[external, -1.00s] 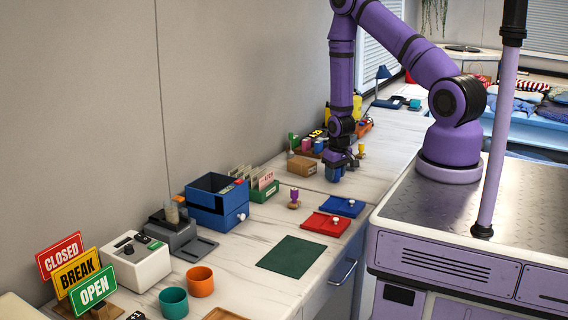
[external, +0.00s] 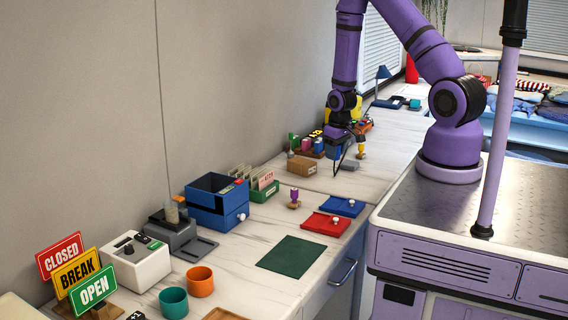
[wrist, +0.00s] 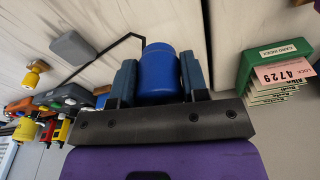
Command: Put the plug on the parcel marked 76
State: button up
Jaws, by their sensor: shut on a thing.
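My gripper (external: 337,143) is shut on a blue cylinder (wrist: 160,72), which looks like the plug. In the wrist view the cylinder sits between both fingers, its rounded end showing beyond them. A thin black bent line, perhaps its cable, runs beside it. In the external view the gripper is above the far part of the counter, and the blue cylinder is partly hidden. A brown cardboard parcel (external: 302,166) lies on the counter to the left of the gripper. I cannot read a number 76 on it.
A grey block (wrist: 72,46) lies on the counter near the gripper, also visible in the external view (external: 348,165). A green card index (wrist: 246,72) stands nearer the camera. Several coloured items crowd the wall side. Blue (external: 343,207) and red (external: 325,224) trays lie in front.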

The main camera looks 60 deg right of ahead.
send_over(301, 160)
jog(key=shift+s+a+f, duration=0.25)
jog(key=shift+s+f, duration=0.1)
jog(key=shift+f, duration=0.4)
jog(key=shift+w+d+f, duration=0.1)
jog(key=shift+w+f, duration=0.1)
jog(key=shift+f, duration=1.55)
jog(key=shift+f, duration=0.15)
jog(key=o, duration=0.9)
